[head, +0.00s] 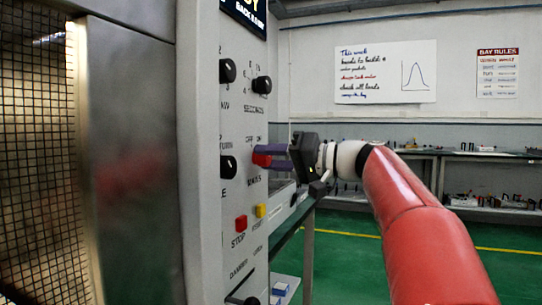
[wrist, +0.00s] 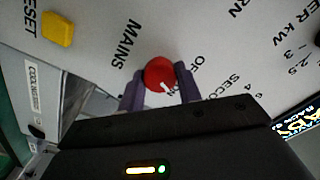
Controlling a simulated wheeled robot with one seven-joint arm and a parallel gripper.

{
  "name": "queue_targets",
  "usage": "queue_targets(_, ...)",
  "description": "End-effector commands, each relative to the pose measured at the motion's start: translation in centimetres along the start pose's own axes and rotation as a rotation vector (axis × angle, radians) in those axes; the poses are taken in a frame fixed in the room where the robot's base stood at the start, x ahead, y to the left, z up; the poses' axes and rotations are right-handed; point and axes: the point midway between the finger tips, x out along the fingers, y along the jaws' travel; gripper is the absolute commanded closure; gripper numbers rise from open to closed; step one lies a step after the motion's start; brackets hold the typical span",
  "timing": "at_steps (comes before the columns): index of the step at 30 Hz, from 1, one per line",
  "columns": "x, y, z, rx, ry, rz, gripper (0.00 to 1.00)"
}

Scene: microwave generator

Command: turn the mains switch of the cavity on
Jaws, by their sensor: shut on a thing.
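The mains switch is a round red knob (head: 261,160) on the grey front panel of the cabinet, above the word MAINS. It also shows in the wrist view (wrist: 159,73), with a white mark near its rim pointing to the lower right. The OFF label shows partly to its right; the rest of the lettering is partly hidden by a finger. My gripper (head: 268,155) reaches in from the right, level with the knob. Its two purple fingers, also in the wrist view (wrist: 160,79), lie on either side of the knob and are shut on it.
Black knobs (head: 228,71) (head: 261,85) (head: 228,167) sit above and left of the switch. A red STOP button (head: 240,223) and a yellow RESET button (head: 260,211) lie below. The meshed metal door (head: 40,150) is at left. Room behind my arm looks open.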

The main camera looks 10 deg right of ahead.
Motion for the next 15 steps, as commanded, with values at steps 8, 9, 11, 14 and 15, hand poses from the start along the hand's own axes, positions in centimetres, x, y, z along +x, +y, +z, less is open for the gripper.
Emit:
queue_targets(8, -0.02, 0.00, -0.06, 0.095, 0.001, 0.000, 0.89)
queue_targets(9, -0.02, 0.00, -0.05, 0.103, 0.002, 0.000, 0.89)
queue_targets(11, -0.02, 0.01, -0.05, 0.110, 0.002, 0.000, 0.89)
queue_targets(14, -0.02, 0.02, -0.05, 0.117, 0.002, 0.000, 0.89)
queue_targets(15, -0.02, 0.03, -0.05, 0.118, 0.002, 0.000, 0.89)
